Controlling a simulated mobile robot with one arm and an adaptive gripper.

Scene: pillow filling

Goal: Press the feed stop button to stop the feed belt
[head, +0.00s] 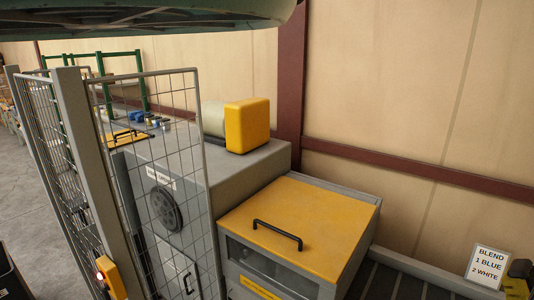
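Two yellow fixtures show, and I cannot tell which, if either, carries the feed stop button. One is a yellow box (112,279) with a small glowing orange-red spot on the grey fence post at lower left. The other is a yellow piece (515,288) with a dark rounded part on it, cut off at the lower right edge. A dark ribbed surface with a pale side rail (430,279), possibly the feed belt, lies at bottom right; whether it runs cannot be told. My gripper is not in view.
A grey cabinet with a closed yellow lid (322,214) and black handle stands at centre right. A wire mesh panel (165,150) screens the grey machine. A sign (488,264) reads "BLEND 1 BLUE 2 WHITE". Grey floor (35,210) is open at left.

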